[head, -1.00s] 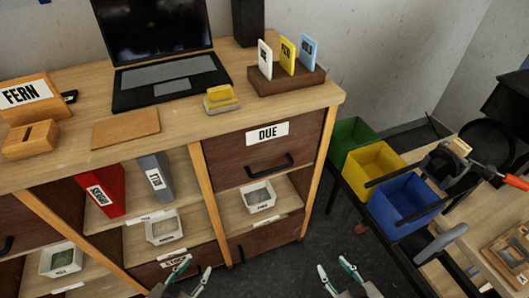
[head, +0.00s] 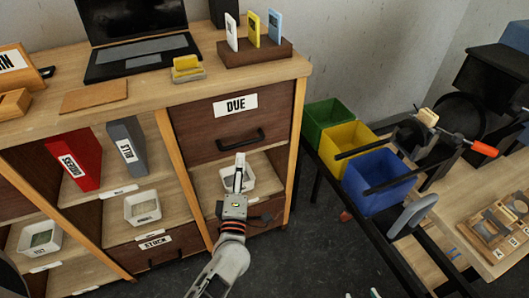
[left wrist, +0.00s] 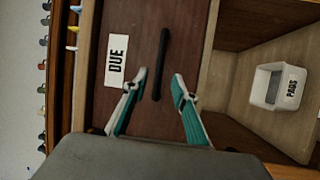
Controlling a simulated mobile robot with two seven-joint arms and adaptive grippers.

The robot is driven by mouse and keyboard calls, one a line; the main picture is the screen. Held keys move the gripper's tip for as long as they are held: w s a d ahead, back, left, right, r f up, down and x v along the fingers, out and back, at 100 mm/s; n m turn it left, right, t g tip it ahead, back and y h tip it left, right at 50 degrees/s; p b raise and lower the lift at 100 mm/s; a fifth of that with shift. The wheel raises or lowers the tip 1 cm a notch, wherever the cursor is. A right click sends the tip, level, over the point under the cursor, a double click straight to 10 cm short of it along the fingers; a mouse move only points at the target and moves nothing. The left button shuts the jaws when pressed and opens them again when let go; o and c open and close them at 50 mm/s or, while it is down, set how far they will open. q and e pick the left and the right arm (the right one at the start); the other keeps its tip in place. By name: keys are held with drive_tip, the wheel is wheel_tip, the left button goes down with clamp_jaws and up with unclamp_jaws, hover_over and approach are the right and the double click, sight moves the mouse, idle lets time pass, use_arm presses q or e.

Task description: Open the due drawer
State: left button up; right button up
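The due drawer (head: 205,135) has a dark wood front, a white DUE label (head: 235,104) and a black bar handle (head: 240,140). It sits flush in the cabinet, shut. In the left wrist view the handle (left wrist: 160,65) runs up and down, with the DUE label (left wrist: 116,60) to its left. My left gripper (head: 239,160) is just below the handle in the head view. In the left wrist view its fingers (left wrist: 159,82) are open, one each side of the handle's near end; contact cannot be told. My right gripper (head: 362,294) shows only fingertips, apart, at the bottom edge.
An open shelf with a white pads bin (left wrist: 270,88) lies below the drawer. A laptop (head: 135,65) and a card holder (head: 255,52) stand on the cabinet top. Green, yellow and blue bins (head: 378,182) stand to the right. Dark floor (head: 310,250) lies clear in front.

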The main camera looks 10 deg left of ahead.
sight(242, 144)
use_arm(q)
drive_tip(key=shift+n, duration=0.5)
drive_tip(key=x, duration=0.8)
drive_tip(key=shift+w+a, duration=0.1)
drive_tip(key=shift+w, duration=0.05)
clamp_jaws()
